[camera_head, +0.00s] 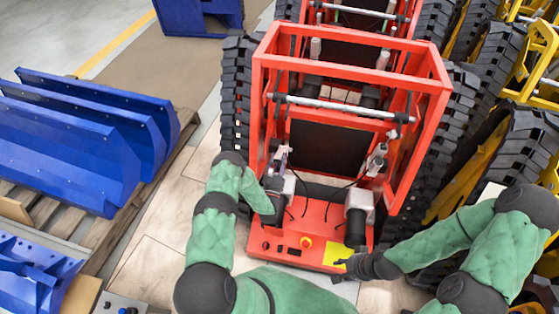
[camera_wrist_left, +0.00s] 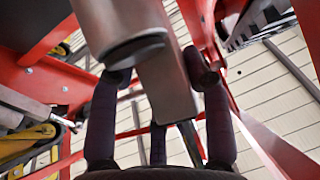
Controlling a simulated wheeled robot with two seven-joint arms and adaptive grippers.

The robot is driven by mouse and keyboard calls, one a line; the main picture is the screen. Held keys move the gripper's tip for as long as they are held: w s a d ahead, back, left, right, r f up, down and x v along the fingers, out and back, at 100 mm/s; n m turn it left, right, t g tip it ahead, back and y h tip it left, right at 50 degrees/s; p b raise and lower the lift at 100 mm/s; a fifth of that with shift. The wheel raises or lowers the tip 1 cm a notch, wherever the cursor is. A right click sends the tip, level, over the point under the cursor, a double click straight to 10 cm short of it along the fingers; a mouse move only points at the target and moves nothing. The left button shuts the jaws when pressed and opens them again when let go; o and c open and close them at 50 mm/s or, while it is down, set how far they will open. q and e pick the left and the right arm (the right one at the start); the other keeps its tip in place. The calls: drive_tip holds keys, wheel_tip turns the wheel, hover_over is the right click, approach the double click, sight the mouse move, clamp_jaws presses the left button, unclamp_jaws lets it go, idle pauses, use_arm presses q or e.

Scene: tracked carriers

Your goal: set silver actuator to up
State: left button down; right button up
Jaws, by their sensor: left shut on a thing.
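The red tracked carrier (camera_head: 315,213) stands in the middle of the head view with its open frame upright. A silver actuator (camera_head: 287,184) with a dark lower end is at the left of its front. A second silver actuator (camera_head: 359,199) is at the right of its front. My left gripper (camera_head: 272,203) is at the left actuator. In the left wrist view, the fingers of my left gripper (camera_wrist_left: 160,78) are on both sides of the silver body (camera_wrist_left: 165,85) and shut on it. My right gripper (camera_head: 352,268) is by the yellow label; its finger state is unclear.
Black tracks (camera_head: 236,100) flank the carrier. Another red carrier (camera_head: 350,45) stands behind it. Blue curved panels (camera_head: 70,140) lie on a wooden pallet (camera_head: 135,190) at the left. Yellow machines (camera_head: 470,160) with black tracks crowd the right. Floor shows between pallet and carrier.

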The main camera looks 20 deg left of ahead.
sight(281, 154)
use_arm(q)
drive_tip(key=w+r+g+p, duration=0.1)
drive_tip(key=p, duration=0.1)
drive_tip(key=w+r+g+p, duration=0.1)
drive_tip(key=r, duration=0.1)
drive_tip(key=w+a+r+g+p, duration=0.1)
drive_tip(key=p, duration=0.1)
drive_tip(key=shift+w+r+h+p, duration=0.3)
drive_tip(key=shift+w+r, duration=0.1)
drive_tip(key=w+a+r+g+h+p, duration=0.1)
drive_tip(key=w+r+g+p, duration=0.1)
drive_tip(key=w+g, duration=0.3)
drive_tip(key=shift+w+p, duration=0.4)
drive_tip(key=shift+w, duration=0.35)
drive_tip(key=shift+r, duration=0.1)
drive_tip(key=c, duration=0.6)
unclamp_jaws()
drive_tip(key=shift+w, duration=0.1)
drive_tip(key=shift+o, duration=0.2)
drive_tip(key=shift+f, duration=0.3)
drive_tip(key=shift+s, duration=0.2)
